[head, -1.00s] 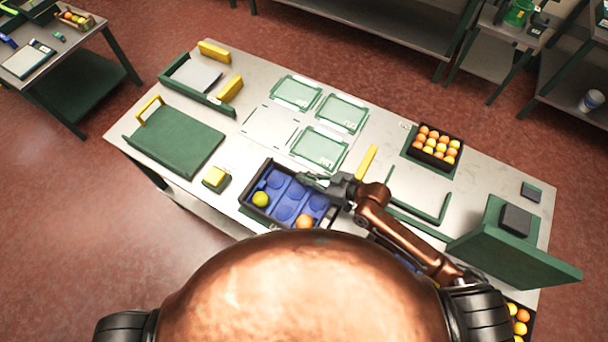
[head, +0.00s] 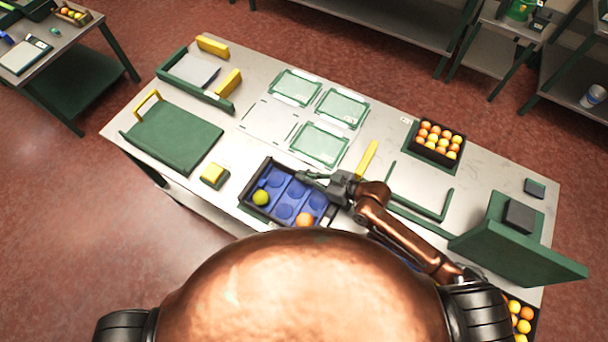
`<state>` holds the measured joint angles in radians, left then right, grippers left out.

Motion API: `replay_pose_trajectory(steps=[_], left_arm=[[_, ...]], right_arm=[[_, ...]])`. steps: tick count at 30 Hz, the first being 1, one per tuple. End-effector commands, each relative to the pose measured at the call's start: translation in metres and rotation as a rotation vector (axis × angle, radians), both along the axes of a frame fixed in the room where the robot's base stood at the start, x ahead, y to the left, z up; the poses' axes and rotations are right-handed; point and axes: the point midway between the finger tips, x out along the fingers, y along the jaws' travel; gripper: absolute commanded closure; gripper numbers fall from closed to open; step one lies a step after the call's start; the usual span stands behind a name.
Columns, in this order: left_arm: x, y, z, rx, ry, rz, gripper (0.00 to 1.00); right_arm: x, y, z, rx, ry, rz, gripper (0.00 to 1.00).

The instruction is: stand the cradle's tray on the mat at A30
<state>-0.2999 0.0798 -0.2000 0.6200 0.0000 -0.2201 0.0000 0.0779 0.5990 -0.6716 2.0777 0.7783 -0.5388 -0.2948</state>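A dark tray with a blue insert (head: 283,190) lies near the table's front edge, in the middle of the head view. It holds a yellow-green fruit (head: 261,198) and an orange one (head: 305,219); other blue cups are empty. My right gripper (head: 312,178) is at the tray's far right corner. Whether its fingers are closed on the rim is too small to tell. Green-bordered mats lie beyond the tray: one at the back left (head: 296,87), one at the right (head: 342,108), one nearer (head: 319,145). Their labels are unreadable. My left gripper is out of view.
A dark crate of oranges (head: 438,143) stands at the back right, with a yellow bar (head: 367,159) left of it. A green L-shaped rail (head: 425,212) and a raised green panel (head: 515,245) are at the right. A green board (head: 174,137) and a yellow-topped block (head: 215,175) are at the left.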

Motion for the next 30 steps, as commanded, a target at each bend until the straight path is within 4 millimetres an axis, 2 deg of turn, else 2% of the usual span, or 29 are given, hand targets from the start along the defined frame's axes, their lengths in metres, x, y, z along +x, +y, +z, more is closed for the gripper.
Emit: replay_pose_trajectory(steps=[8,9,18,26,30], left_arm=[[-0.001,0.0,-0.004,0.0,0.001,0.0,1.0],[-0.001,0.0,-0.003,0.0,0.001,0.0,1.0],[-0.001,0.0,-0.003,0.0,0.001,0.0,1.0],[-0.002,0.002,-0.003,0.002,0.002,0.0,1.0],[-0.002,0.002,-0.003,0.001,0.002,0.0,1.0]], right_arm=[[0.0,0.001,-0.004,0.003,-0.002,0.0,1.0],[0.0,0.0,-0.004,0.003,-0.002,0.0,0.94],[0.0,0.0,-0.005,0.002,-0.001,0.0,0.75],[-0.001,-0.001,-0.006,-0.002,0.0,0.0,0.75],[-0.005,-0.01,-0.002,-0.003,-0.001,-0.001,0.75]])
